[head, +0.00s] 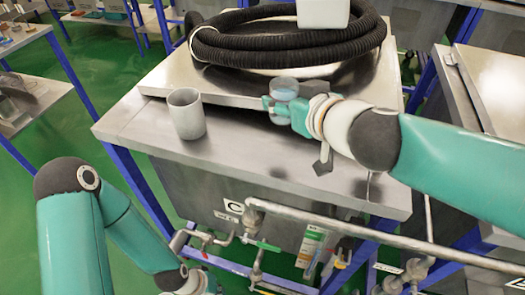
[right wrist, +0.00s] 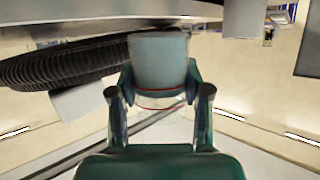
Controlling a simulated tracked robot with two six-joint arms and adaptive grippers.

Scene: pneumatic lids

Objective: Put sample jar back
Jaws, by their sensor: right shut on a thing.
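The sample jar (head: 284,88) is a small pale blue-grey, glassy vessel at the front edge of the raised steel plate in the head view. My right gripper (head: 288,108) is shut on it, its teal fingers at the jar's sides. In the right wrist view the jar (right wrist: 158,62) is held between the two fingers (right wrist: 152,90), with a thin red ring around it. I cannot tell whether it touches the plate. My left arm reaches down to the lower edge of the head view; its gripper is not visible.
A black ribbed hose (head: 285,45) lies coiled on the raised steel plate (head: 165,80), with a white block (head: 323,12) above it. A grey cup (head: 187,113) stands at the left on the steel bench top (head: 250,165). Pipes and valves (head: 330,228) run along the bench front.

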